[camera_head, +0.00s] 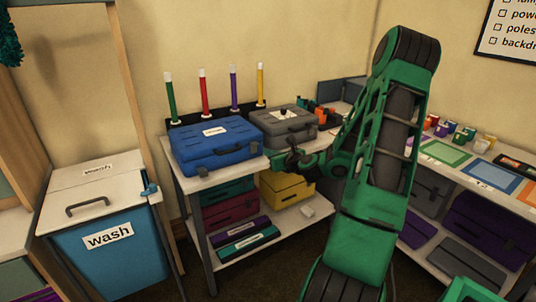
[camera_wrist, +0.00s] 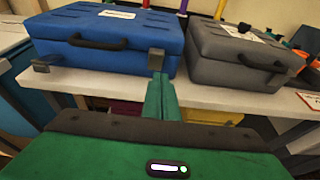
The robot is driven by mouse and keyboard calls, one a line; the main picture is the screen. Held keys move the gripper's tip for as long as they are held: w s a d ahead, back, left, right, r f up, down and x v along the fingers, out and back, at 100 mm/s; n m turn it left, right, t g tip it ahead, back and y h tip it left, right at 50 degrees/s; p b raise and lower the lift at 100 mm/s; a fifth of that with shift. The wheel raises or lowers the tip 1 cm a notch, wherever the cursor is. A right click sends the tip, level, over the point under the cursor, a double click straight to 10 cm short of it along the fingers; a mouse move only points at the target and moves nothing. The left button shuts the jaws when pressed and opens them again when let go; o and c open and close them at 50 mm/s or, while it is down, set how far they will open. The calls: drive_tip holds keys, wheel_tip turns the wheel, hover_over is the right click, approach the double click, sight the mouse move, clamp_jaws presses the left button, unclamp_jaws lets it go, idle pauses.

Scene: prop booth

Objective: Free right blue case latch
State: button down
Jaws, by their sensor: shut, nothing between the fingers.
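The blue case (camera_head: 215,145) lies closed on the white table top, with a white label on its lid; it also fills the left of the wrist view (camera_wrist: 110,62). Its right latch (camera_wrist: 156,58) is a dark grey tab lying upright against the front face. Its left latch (camera_wrist: 40,66) juts outward from the case's lower front. My gripper (camera_wrist: 160,78) is shut and empty, its green fingertips just in front of and below the right latch. I cannot tell whether they touch it. In the head view my gripper (camera_head: 283,160) is beside the case's right front corner.
A grey case (camera_head: 290,126) stands close to the right of the blue one. Several coloured tubes (camera_head: 203,92) stand behind. A lower shelf holds more cases, including a yellow one (camera_head: 285,190). A blue wash bin (camera_head: 108,255) stands left.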

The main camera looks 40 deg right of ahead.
drive_tip(key=s+a+r, duration=0.1)
drive_tip(key=s+r, duration=0.5)
drive_tip(key=r, duration=0.1)
drive_tip(key=shift+s+a, duration=0.15)
drive_tip(key=shift+s, duration=0.1)
idle(0.5)
